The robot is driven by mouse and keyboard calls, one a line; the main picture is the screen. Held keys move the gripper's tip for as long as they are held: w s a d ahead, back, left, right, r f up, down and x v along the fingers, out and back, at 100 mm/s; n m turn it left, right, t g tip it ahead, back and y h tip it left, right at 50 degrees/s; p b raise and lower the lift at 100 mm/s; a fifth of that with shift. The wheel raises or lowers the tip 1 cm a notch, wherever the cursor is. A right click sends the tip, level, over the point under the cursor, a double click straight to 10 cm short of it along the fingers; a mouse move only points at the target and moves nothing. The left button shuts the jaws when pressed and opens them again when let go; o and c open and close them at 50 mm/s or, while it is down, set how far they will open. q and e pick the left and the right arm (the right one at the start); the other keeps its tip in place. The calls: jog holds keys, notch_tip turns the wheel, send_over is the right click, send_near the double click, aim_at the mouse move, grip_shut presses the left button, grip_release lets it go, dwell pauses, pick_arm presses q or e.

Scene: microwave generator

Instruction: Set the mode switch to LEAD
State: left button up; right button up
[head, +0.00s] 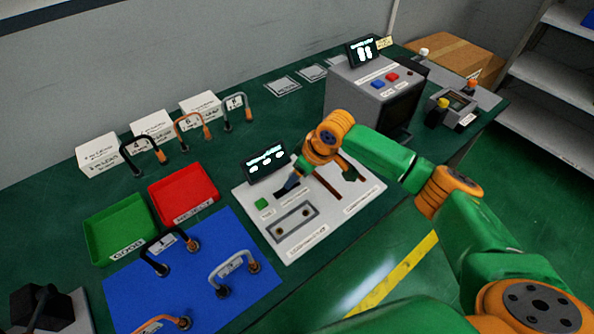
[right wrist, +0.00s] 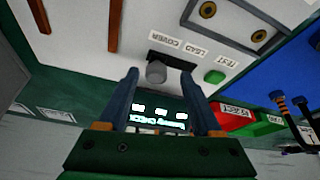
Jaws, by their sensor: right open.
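The mode switch (right wrist: 156,73) shows in the right wrist view as a grey knob on a dark base. A label strip (right wrist: 178,44) with LEAD and COVER lies beside it on the pale test panel (right wrist: 225,20). My right gripper (right wrist: 158,77) is open, with its two fingertips on either side of the knob in this view. I cannot tell whether they touch it, nor which position the switch is in. In the head view my right gripper (head: 291,184) is over the panel (head: 345,217), just in front of the small display, and hides the switch. My left gripper is not in view.
The lit display (head: 267,163) stands right behind my right gripper. A green button (head: 261,204) and a two-socket plate (head: 293,222) are close by. Red (head: 183,193) and green (head: 118,228) trays and a blue mat (head: 205,262) with leads lie left. A grey microwave-like box (head: 350,100) stands behind.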

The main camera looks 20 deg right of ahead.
jog(key=shift+w+f, duration=0.55)
jog(key=shift+w, duration=0.1)
jog(key=shift+s+r, duration=0.15)
jog(key=shift+s, duration=0.05)
grip_shut()
dwell(0.7)
